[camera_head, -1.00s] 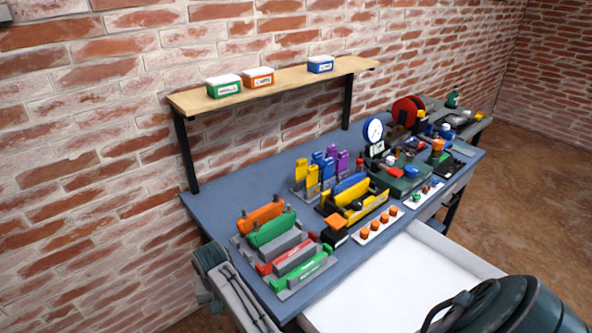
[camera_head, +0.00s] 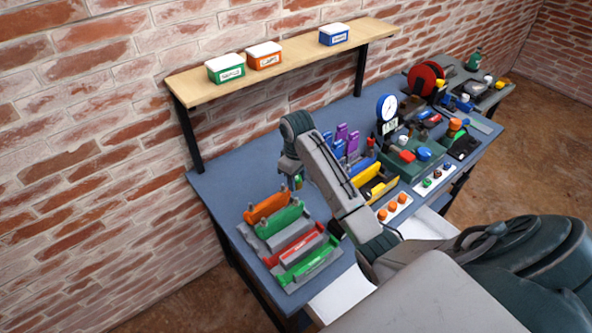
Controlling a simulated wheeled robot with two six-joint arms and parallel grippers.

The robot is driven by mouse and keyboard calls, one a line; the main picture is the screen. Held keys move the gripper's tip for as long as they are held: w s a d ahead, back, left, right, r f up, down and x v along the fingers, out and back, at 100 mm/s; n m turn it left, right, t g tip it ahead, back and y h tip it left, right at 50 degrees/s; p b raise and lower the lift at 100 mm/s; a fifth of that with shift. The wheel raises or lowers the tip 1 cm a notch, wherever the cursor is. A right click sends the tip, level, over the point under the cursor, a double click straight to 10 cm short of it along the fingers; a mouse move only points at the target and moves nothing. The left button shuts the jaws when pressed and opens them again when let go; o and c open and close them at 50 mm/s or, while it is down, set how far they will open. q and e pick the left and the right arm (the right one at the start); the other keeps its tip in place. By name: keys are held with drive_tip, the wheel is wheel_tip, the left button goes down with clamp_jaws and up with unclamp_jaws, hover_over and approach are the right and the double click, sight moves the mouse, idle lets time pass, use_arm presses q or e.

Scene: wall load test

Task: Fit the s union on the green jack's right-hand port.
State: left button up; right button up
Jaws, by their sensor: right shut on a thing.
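My right gripper (camera_head: 292,176) hangs from its raised wrist, pointing down above the back end of the rack of long bodies. It is shut on a small piece, too small and dark to make out as the s union. Below it in the head view lie an orange body (camera_head: 267,206), a dark green body (camera_head: 279,221) with upright pegs, a red and grey body (camera_head: 298,249) and a bright green body (camera_head: 308,260). I cannot tell which green one is the jack, and its right-hand port is not clear. My left gripper is not in view.
White strips with orange knobs (camera_head: 394,208) and a dial gauge (camera_head: 387,108) stand to the right. My right forearm hides part of the yellow tray (camera_head: 368,187). A wooden shelf (camera_head: 290,62) with small boxes stands behind. The left back of the blue bench (camera_head: 232,180) is clear.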

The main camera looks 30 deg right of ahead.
sight(297, 190)
drive_tip(key=f, duration=0.2)
drive_tip(key=shift+s+a+f, duration=0.15)
drive_tip(key=shift+s+f, duration=0.05)
drive_tip(key=shift+f, duration=0.15)
drive_tip(key=shift+w+f, duration=0.15)
drive_tip(key=shift+f, duration=0.75)
drive_tip(key=shift+f, duration=0.15)
drive_tip(key=shift+f+b, duration=0.35)
drive_tip(key=shift+f, duration=0.75)
drive_tip(key=o, duration=1.4)
